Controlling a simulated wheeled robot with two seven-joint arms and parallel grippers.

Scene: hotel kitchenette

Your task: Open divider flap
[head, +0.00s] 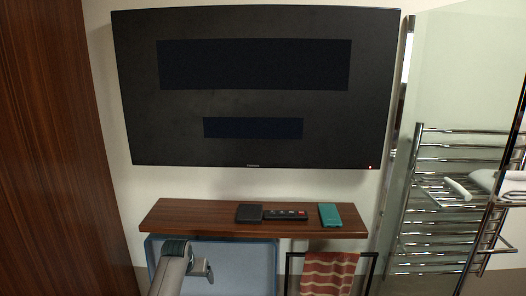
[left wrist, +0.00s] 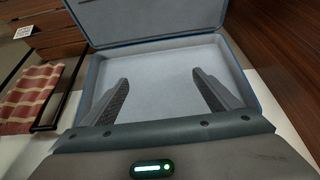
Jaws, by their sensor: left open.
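A blue-edged suitcase stands open, its pale grey raised panel (head: 235,262) showing below the shelf in the head view. In the left wrist view the raised panel (left wrist: 150,18) is at the top, and a flat pale grey surface (left wrist: 155,55) lies inside the blue rim below it. I cannot tell whether this flat surface is the divider flap. My left gripper (left wrist: 161,76) is open and empty, its two fingers spread over the flat surface; contact cannot be judged. My left arm (head: 172,272) comes in at the bottom of the head view. My right gripper is not in view.
A wooden shelf (head: 180,218) holds a black wallet-like item (head: 249,213), a remote (head: 286,215) and a teal booklet (head: 329,215). A striped towel (head: 327,272) hangs on a black rack beside the suitcase. A television (head: 250,100) hangs above. A dark wood panel (head: 50,150) bounds the left.

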